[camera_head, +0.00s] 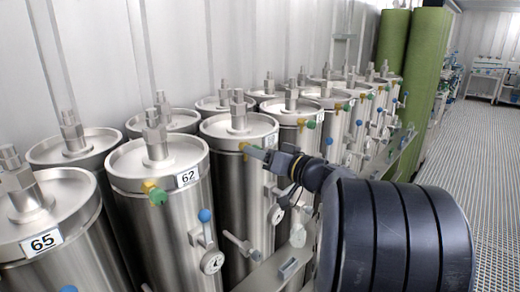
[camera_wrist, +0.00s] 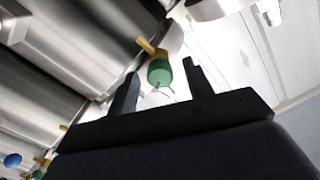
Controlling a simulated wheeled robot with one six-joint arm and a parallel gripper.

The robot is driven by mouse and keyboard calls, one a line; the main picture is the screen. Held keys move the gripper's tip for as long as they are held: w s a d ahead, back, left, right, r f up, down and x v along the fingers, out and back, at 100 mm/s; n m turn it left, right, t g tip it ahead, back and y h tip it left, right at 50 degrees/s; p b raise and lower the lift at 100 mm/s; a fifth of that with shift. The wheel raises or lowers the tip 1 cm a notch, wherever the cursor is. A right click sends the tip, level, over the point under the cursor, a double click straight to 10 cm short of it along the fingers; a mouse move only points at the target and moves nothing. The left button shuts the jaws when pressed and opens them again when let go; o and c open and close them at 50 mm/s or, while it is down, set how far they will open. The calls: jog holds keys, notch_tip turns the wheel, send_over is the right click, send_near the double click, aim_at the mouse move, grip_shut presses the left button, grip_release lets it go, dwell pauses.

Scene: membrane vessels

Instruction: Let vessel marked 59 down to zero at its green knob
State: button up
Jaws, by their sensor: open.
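The vessels are tall steel cylinders with numbered labels. The one just beyond vessel 62 (camera_head: 158,165) has my gripper (camera_head: 268,156) at its upper front. Gaps show between the knob and both fingers. In the head view the knob is partly hidden by the gripper.
Vessel 65 (camera_head: 45,215) stands nearest at left. More vessels run back in two rows. Blue-handled valves (camera_head: 205,215) and gauges (camera_head: 212,262) stick out from the fronts. Green rolls (camera_head: 425,65) stand at the back. The grated floor (camera_head: 480,180) at right is clear.

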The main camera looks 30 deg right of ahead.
jog(key=shift+w, duration=0.2)
jog(key=c, duration=1)
